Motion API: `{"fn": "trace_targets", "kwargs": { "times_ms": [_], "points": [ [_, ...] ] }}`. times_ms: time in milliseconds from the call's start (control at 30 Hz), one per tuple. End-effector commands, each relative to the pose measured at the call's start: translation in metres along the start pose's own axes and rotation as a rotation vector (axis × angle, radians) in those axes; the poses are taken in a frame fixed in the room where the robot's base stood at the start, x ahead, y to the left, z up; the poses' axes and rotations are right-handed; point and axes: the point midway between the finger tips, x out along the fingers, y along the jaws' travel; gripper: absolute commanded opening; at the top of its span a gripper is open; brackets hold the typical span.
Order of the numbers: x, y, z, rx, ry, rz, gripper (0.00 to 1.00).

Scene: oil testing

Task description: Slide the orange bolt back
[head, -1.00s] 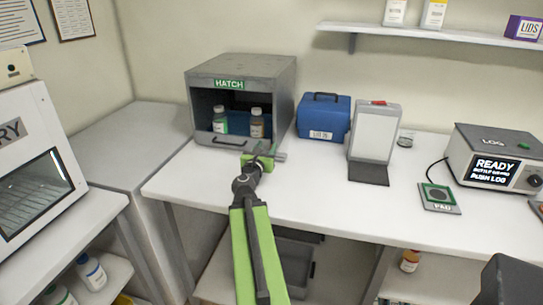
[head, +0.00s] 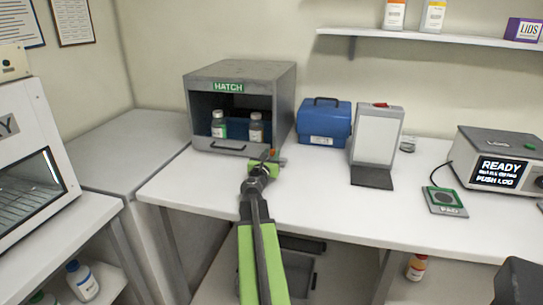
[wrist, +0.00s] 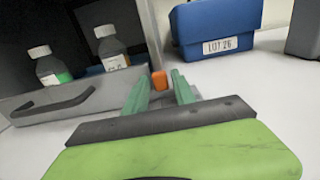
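The orange bolt (wrist: 159,80) is a small orange knob at the right front edge of the grey hatch box (head: 240,68). It also shows as a small orange spot in the head view (head: 271,152). My gripper (wrist: 158,80) is open, its two green fingers apart and pointing at the bolt. The bolt appears between the fingertips in the picture; I cannot tell whether it lies between them or just beyond. Neither finger visibly touches it. The hatch front is open above a low grey panel (wrist: 75,100) with a dark handle.
A blue case (head: 324,124) and an upright white panel (head: 376,138) stand to the right. The white bench (head: 310,200) in front is clear.

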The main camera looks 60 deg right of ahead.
Motion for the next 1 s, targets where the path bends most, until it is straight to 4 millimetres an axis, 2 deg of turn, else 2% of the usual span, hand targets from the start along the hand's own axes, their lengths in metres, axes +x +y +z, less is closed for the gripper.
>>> {"fn": "trace_targets", "kwargs": {
  "times_ms": [33,200,233,1000],
  "points": [
    [-0.0001,0.0002,0.0000,0.000,0.000,0.000,0.23],
    [-0.0002,0.0004,0.0000,0.000,0.000,0.001,0.01],
    [-0.0003,0.0005,0.0000,0.000,0.000,0.001,0.00],
    [-0.0006,0.0015,-0.0001,0.000,0.000,0.002,0.00]
  ]
}}
